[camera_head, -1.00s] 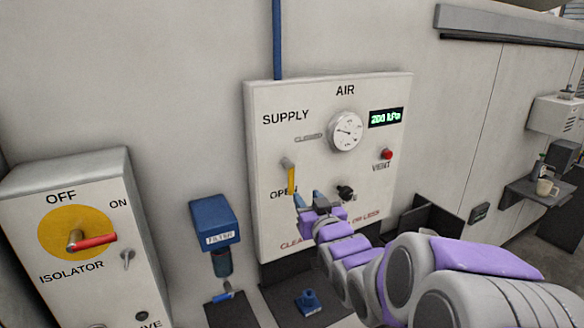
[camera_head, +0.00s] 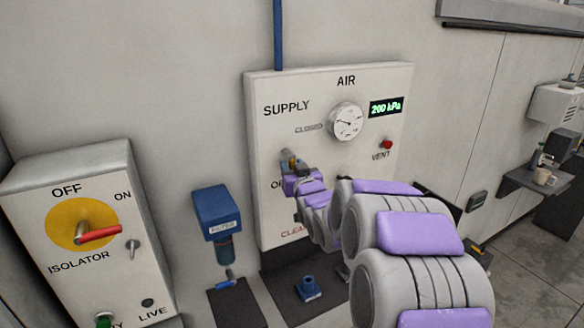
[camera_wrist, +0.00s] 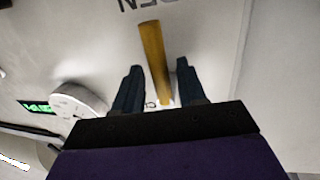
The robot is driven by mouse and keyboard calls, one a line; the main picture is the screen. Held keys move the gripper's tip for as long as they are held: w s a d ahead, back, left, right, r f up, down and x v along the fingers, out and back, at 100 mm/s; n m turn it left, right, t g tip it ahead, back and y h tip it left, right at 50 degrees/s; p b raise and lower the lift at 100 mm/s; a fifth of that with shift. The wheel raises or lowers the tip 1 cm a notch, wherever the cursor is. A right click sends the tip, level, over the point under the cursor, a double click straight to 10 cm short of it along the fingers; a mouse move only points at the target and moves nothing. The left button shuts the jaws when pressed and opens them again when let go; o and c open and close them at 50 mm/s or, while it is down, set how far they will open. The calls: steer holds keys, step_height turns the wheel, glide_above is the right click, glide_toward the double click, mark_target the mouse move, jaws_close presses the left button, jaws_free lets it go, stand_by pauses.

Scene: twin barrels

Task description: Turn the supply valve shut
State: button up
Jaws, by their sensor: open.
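The supply valve's yellow lever (camera_wrist: 152,55) shows in the wrist view, beside the lettering "EN" of the OPEN mark. My gripper (camera_wrist: 158,68) is open, with one dark blue finger on each side of the lever. A gap shows on both sides, so the fingers do not appear to grip it. In the head view my gripper (camera_head: 291,158) is at the valve and hides most of the lever and the OPEN mark. The CLOSED label (camera_head: 309,127) is visible above and to the right of it. The white air panel (camera_head: 262,100) carries the valve.
The panel also holds a round gauge (camera_head: 346,121), a display (camera_head: 386,107) reading 200 kPa and a red VENT button (camera_head: 387,144). A blue filter (camera_head: 216,212) stands left of the panel. An isolator box (camera_head: 75,180) with a red handle (camera_head: 100,235) is further left.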

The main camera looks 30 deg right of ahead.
steer(key=shift+w, duration=0.35)
steer(key=shift+r, duration=0.1)
jaws_close()
stand_by(0.4)
